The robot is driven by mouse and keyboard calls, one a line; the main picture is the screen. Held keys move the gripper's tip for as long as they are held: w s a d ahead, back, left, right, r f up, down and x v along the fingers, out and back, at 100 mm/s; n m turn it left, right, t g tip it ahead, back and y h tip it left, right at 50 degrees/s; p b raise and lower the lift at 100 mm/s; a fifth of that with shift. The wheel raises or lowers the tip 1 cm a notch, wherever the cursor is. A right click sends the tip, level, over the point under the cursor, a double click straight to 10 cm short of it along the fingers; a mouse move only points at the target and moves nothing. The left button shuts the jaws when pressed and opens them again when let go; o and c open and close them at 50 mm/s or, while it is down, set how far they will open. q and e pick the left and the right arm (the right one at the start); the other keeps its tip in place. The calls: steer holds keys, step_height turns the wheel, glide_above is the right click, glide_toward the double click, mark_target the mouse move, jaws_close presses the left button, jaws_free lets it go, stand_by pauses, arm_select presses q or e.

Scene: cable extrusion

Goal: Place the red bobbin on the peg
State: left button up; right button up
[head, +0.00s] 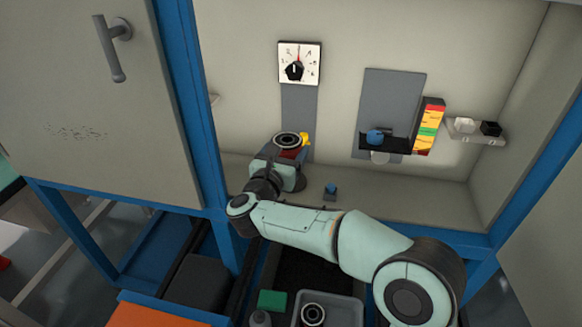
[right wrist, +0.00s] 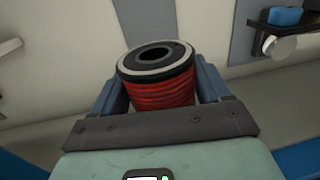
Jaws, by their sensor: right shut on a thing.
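The red bobbin (right wrist: 163,90), with red windings and a black-and-white top rim, stands between the two blue-grey fingers of my right gripper (right wrist: 161,82). The gripper is shut on it. In the head view the bobbin (head: 290,147) is held up inside the cabinet, in front of the back wall, below the dial. A short pale cylinder (head: 380,157) sticks out under the black shelf, right of the bobbin and apart from it; it also shows in the right wrist view (right wrist: 280,46). I cannot tell whether it is the peg. My left gripper is not in view.
A black shelf (head: 398,146) with a blue knob-like piece (head: 375,136) is on the back wall. A red-yellow-green strip (head: 429,128) stands beside it. A small blue button (head: 331,190) is on the cabinet floor. A grey tray (head: 352,310) in front holds another bobbin (head: 313,315).

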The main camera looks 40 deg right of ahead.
steer(key=x, duration=0.3)
steer(key=shift+w+d, duration=0.2)
steer(key=shift+d, duration=0.15)
steer(key=shift+a+f+b, duration=0.1)
steer(key=shift+f+b, duration=0.25)
steer(key=shift+f, duration=0.45)
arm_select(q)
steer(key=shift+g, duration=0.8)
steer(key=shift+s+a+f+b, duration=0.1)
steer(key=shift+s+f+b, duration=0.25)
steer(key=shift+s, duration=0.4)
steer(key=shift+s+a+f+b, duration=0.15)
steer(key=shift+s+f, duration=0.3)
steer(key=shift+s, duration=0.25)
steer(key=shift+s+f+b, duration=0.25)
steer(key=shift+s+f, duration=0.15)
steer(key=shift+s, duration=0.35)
arm_select(e)
steer(key=shift+f, duration=2.7)
steer(key=shift+f, duration=0.1)
